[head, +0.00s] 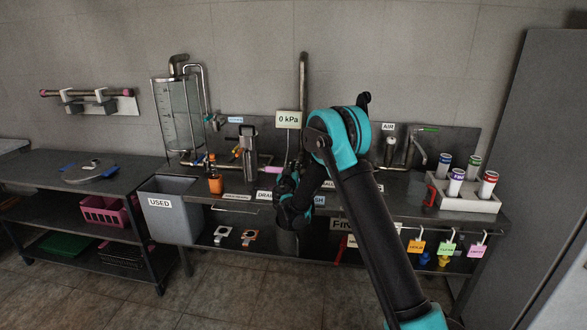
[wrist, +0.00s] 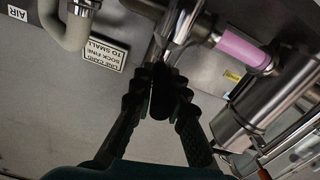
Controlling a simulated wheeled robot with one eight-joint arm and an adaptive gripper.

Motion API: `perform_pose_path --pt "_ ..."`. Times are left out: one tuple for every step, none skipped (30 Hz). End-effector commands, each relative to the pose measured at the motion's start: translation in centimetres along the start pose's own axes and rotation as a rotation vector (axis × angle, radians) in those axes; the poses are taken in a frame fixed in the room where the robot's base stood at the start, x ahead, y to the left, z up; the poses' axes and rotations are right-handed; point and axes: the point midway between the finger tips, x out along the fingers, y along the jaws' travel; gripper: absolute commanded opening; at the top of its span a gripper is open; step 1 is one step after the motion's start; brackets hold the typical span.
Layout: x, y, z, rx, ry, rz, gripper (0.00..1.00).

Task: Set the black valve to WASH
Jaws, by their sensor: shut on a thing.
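My gripper (wrist: 155,82) is shut on a dark handle (wrist: 161,92), which looks like the black valve's lever, below a metal pipe fitting. In the head view my gripper (head: 287,203) is low at the bench front, between the partly covered DRAIN label (head: 266,195) and the WASH label (head: 318,200). My arm hides the valve there, so I cannot tell which label the handle points at.
The steel bench (head: 190,184) carries an orange bottle (head: 214,180), a glass tank (head: 178,115) and a tray (head: 462,200) of capped tubes. A gauge reads 0 kPa (head: 288,120). A grey USED bin (head: 170,220) stands left. Coloured tags (head: 447,248) hang at the front right.

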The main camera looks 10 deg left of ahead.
Motion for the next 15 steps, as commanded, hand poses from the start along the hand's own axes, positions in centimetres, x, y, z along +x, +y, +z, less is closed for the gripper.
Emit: perform_pose_path --pt "0.0 0.0 0.0 0.0 0.0 0.0 0.0" --pt "0.0 0.0 0.0 0.0 0.0 0.0 0.0" --pt "0.0 0.0 0.0 0.0 0.0 0.0 0.0" --pt "0.0 0.0 0.0 0.0 0.0 0.0 0.0" --pt "0.0 0.0 0.0 0.0 0.0 0.0 0.0" --pt "0.0 0.0 0.0 0.0 0.0 -0.001 0.0" --pt "0.0 0.1 0.0 0.0 0.001 -0.004 0.0" --pt "0.0 0.1 0.0 0.0 0.002 -0.008 0.0" --pt "0.1 0.3 0.1 0.0 0.004 -0.018 0.0" --pt "0.1 0.4 0.1 0.0 0.006 -0.03 0.0" --pt "0.1 0.6 0.1 0.0 0.009 -0.043 0.0" --pt "0.2 0.8 0.1 0.0 0.013 -0.065 0.0" --pt "0.2 1.0 0.2 0.0 0.017 -0.084 0.0" --pt "0.2 1.2 0.2 0.0 0.021 -0.104 0.0" --pt "0.2 1.4 0.2 0.0 0.026 -0.132 0.0"
